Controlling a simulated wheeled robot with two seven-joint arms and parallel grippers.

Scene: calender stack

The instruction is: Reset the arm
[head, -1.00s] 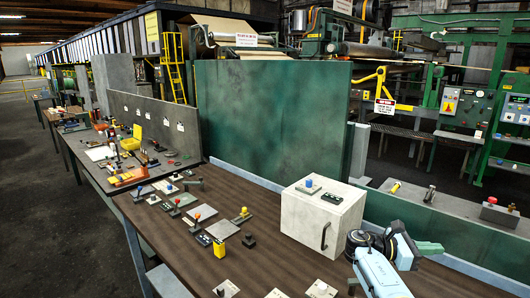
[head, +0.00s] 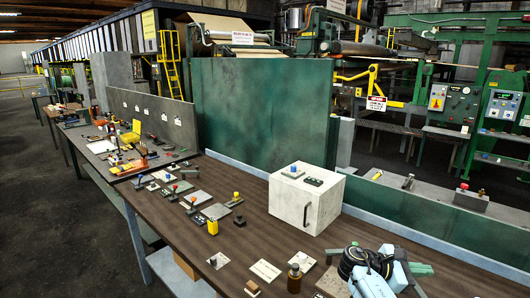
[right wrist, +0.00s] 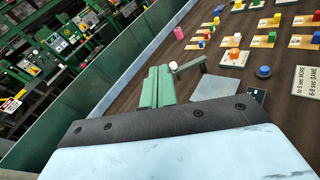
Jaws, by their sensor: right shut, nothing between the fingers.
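My right arm enters the head view at the lower right, over the brown table (head: 150,215). My right gripper (head: 422,269) shows green fingers, which are shut and empty, pointing right. In the right wrist view the same green fingers (right wrist: 157,88) lie together with nothing between them. Near their tips there is a grey lever with a white knob (right wrist: 174,66); I cannot tell whether they touch it. My left gripper is out of view.
A white box (head: 305,202) with a handle stands mid-table. Small levers and buttons (head: 190,196) sit to its left. A brown bottle (head: 294,278) stands in front. A green panel (head: 265,110) rises behind. In the wrist view, colored blocks on cards (right wrist: 262,40) and a pink cylinder (right wrist: 178,33) show.

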